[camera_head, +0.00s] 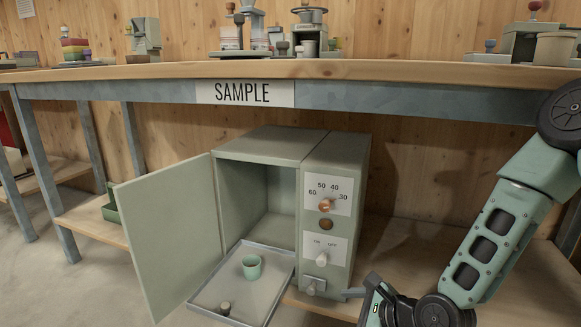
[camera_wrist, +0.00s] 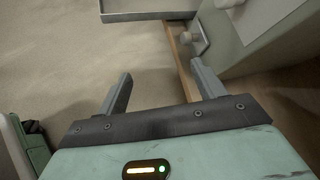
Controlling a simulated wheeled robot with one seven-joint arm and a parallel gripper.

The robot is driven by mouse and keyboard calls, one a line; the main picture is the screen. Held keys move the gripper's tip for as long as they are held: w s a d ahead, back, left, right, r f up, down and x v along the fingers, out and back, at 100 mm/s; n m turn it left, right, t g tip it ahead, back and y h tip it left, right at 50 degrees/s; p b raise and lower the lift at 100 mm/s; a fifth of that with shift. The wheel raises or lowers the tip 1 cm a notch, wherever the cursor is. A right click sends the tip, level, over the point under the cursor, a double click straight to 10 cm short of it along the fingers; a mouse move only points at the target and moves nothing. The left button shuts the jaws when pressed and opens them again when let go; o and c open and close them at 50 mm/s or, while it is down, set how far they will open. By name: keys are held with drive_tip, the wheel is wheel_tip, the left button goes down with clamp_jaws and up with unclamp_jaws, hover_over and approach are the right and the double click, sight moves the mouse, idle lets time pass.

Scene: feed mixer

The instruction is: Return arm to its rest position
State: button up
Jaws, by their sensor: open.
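My arm (camera_head: 505,235) comes in from the right side in the head view and bends low in front of the lower shelf. My gripper (camera_wrist: 160,88) shows in the wrist view with its two fingers apart and nothing between them. The fingers are above the floor, close to the front of a grey-green oven-like box (camera_head: 335,215). I cannot tell whether a finger touches the box.
The box's door (camera_head: 172,240) stands open to the left. A tray (camera_head: 270,295) sticks out in front, holding a green cup (camera_head: 252,267) and a small dark piece (camera_head: 225,308). The workbench top (camera_head: 400,70) with several items is above. Floor (camera_head: 60,295) at left is clear.

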drive_tip(key=s+d+r+n+g+h, duration=0.25)
drive_tip(key=d+n+h, duration=0.35)
drive_tip(key=d+n, duration=0.6)
drive_tip(key=s+d+r+n+g+h, duration=0.2)
drive_tip(key=s+d+r+n, duration=0.5)
drive_tip(key=d+r+n, duration=0.3)
drive_tip(key=s+a+r+n+g+p, duration=0.1)
drive_tip(key=s+a+r+n+p, duration=0.3)
drive_tip(key=s+a+r+p, duration=0.5)
drive_tip(key=s+a+r+n+g+p, duration=0.2)
drive_tip(key=s+a+r+n+p, duration=0.15)
drive_tip(key=s+a+r, duration=0.55)
drive_tip(key=w+r+p, duration=0.2)
drive_tip(key=r+p, duration=1.5)
drive_tip(key=p, duration=0.1)
drive_tip(key=w+a+r+p, duration=0.1)
drive_tip(key=r+p, duration=1.6)
drive_tip(key=p, duration=0.2)
drive_tip(key=shift+w+a+r+m, duration=0.25)
drive_tip(key=shift+w+m, duration=0.1)
drive_tip(key=shift+w, duration=0.05)
